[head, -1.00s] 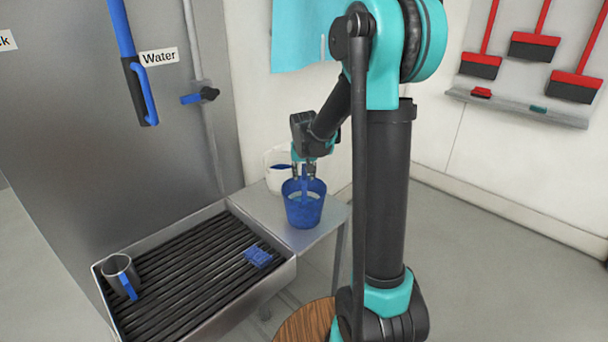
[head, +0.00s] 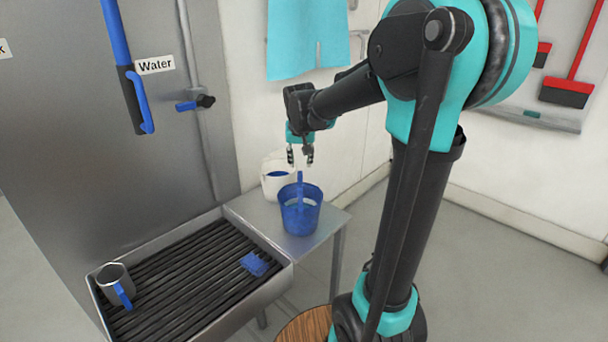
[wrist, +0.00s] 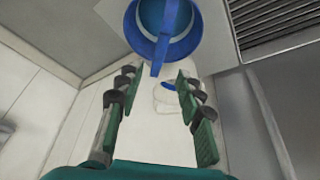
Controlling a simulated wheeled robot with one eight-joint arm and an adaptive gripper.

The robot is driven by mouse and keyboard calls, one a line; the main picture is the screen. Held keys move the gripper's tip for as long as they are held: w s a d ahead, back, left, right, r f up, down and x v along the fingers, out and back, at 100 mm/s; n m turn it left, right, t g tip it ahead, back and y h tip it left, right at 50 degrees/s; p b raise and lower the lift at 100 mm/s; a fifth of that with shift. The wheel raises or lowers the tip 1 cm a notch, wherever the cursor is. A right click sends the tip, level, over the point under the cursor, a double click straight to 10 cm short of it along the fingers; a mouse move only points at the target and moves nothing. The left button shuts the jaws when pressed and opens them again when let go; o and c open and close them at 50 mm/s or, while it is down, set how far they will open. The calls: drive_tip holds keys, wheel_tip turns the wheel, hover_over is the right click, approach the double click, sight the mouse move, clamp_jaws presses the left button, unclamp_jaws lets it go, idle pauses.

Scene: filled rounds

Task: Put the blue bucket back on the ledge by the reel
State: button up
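The blue bucket (head: 291,216) stands upright on the small grey side table (head: 327,219), with its blue handle standing up. In the wrist view the bucket (wrist: 188,47) is beyond the fingertips, its handle pointing towards the gap between them. My gripper (head: 300,157) is above the bucket and its handle, apart from both. Its fingers (wrist: 157,85) are spread with nothing between them. No reel is clearly recognisable in view.
A slatted drain tray (head: 190,285) at left holds a steel jug (head: 113,279) and a blue brush (head: 254,264). A round wooden top (head: 304,326) is below.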

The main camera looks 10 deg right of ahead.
drive_tip(key=s+d+f, duration=0.1)
drive_tip(key=s+f, duration=0.4)
drive_tip(key=s, duration=0.3)
drive_tip(key=s+d+f+n, duration=0.1)
drive_tip(key=s+d+f, duration=0.1)
drive_tip(key=s+f, duration=0.3)
drive_tip(key=s+d+f, duration=0.1)
drive_tip(key=s+f, duration=0.4)
drive_tip(key=s, duration=0.7)
drive_tip(key=shift+s+d+f+n+y, duration=0.3)
drive_tip(key=shift+s+d+n, duration=0.05)
drive_tip(key=shift+s+n, duration=0.05)
